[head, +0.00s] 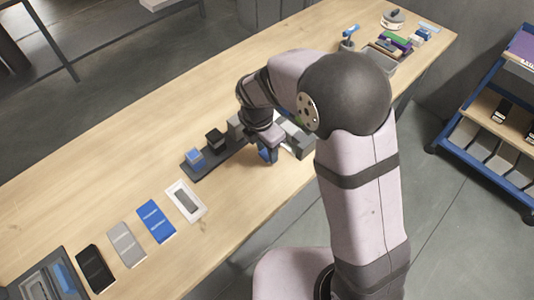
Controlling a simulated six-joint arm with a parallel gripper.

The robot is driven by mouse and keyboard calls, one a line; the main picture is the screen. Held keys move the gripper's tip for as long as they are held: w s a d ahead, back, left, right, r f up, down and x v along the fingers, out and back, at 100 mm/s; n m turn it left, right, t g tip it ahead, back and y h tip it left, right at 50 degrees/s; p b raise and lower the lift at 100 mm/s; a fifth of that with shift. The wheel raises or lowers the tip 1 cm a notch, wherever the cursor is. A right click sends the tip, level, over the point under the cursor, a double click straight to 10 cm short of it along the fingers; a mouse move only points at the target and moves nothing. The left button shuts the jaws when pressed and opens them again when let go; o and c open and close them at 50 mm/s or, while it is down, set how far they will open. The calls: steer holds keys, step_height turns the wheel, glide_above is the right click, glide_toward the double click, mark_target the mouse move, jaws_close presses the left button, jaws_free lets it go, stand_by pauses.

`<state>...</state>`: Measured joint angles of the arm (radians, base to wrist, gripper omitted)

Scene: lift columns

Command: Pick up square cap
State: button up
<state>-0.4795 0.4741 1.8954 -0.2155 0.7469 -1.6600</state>
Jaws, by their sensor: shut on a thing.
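My gripper (267,154) hangs pointing down over the wooden table, just right of a dark strip-shaped base (203,171). It is shut on a small blue piece (264,155), which is mostly hidden by the fingers. I cannot tell from this view whether this piece is the square cap, or whether it touches the table. On the base stand a blue block (194,157), a black block (214,139) and a grey block (235,126), in a row. My arm hides part of the area behind and right of the gripper.
Left of the base lie a white framed card (186,201), a blue card (156,221), a grey card (125,243) and a black one (95,268). A grey block-like object (298,142) sits right of the gripper. A grey bin (382,62) stands farther back.

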mark_target(266, 154)
step_height(266, 154, up, 8)
steer(key=shift+f+b, duration=0.1)
steer(key=shift+b, duration=0.45)
steer(key=s+a+r+n+p, duration=0.1)
steer(key=s+a+r+p, duration=0.2)
steer(key=p, duration=0.6)
steer(key=s+a+r+p, duration=0.1)
steer(key=s+a+p, duration=0.1)
steer(key=a+p, duration=0.55)
steer(key=w+a+n+g+y+p, duration=0.1)
steer(key=a+n, duration=0.4)
steer(key=n, duration=1.2)
steer(key=w+a+n+g+y+p, duration=0.1)
steer(key=a+n, duration=0.3)
steer(key=n, duration=1.4)
steer(key=shift+w+a+n+y+p, duration=0.3)
steer(key=shift+w+a, duration=0.05)
steer(key=shift+w, duration=0.2)
steer(key=shift+f, duration=0.15)
